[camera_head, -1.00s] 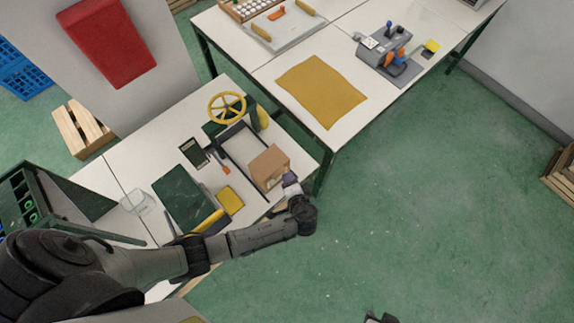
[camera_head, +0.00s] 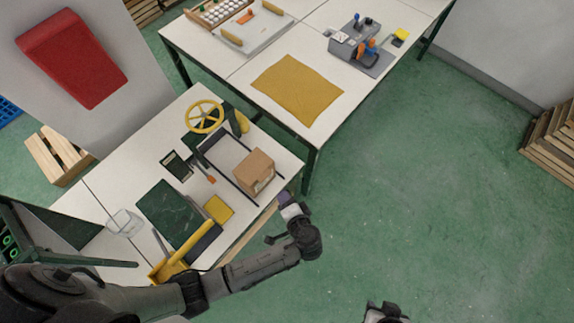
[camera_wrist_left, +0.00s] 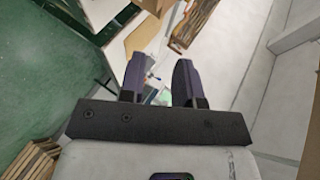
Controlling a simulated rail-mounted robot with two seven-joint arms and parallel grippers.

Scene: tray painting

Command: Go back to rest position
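My left arm comes in from the lower left. Its gripper (camera_head: 287,203) is just off the near right edge of the work table (camera_head: 105,180), a little to the right of a brown cardboard box (camera_head: 254,171). In the left wrist view the two purple-dark fingers (camera_wrist_left: 160,80) stand apart with nothing held between them. A small dark piece of my right arm, seemingly its gripper end (camera_head: 385,313), shows at the bottom edge over the floor. Its fingers cannot be made out.
A second table holds an ochre sheet (camera_head: 297,90) and a grey device (camera_head: 362,50). The green floor at right is open.

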